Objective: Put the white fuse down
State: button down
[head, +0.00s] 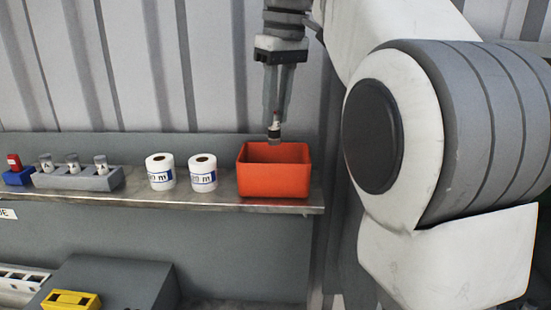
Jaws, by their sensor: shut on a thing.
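My gripper (275,112) points straight down and is shut on a small fuse, the white fuse (274,130), with a dark metal end. The fuse hangs upright over the orange bin (274,183) on the shelf. Its lower end is near the level of the bin's back rim. I cannot tell whether it touches the bin. The bin's floor is hidden behind its front wall.
The shelf (225,198) also holds two white rolls (160,171) (203,173), a grey rack (85,182) with three fuses and a blue holder (18,177) with a red piece. A dark box (115,285) and yellow part (70,300) are below.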

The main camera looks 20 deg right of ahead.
aim_at(276, 145)
jog(key=shift+f, duration=3.85)
jog(key=shift+f, duration=0.2)
jog(key=c, duration=0.7)
grip_release()
jog(key=shift+r, duration=0.15)
jog(key=r, duration=0.4)
jog(key=s+r, duration=0.1)
jog(key=r, duration=0.7)
jog(key=shift+s+d, duration=0.3)
jog(key=shift+d, duration=0.1)
jog(key=shift+s, duration=0.1)
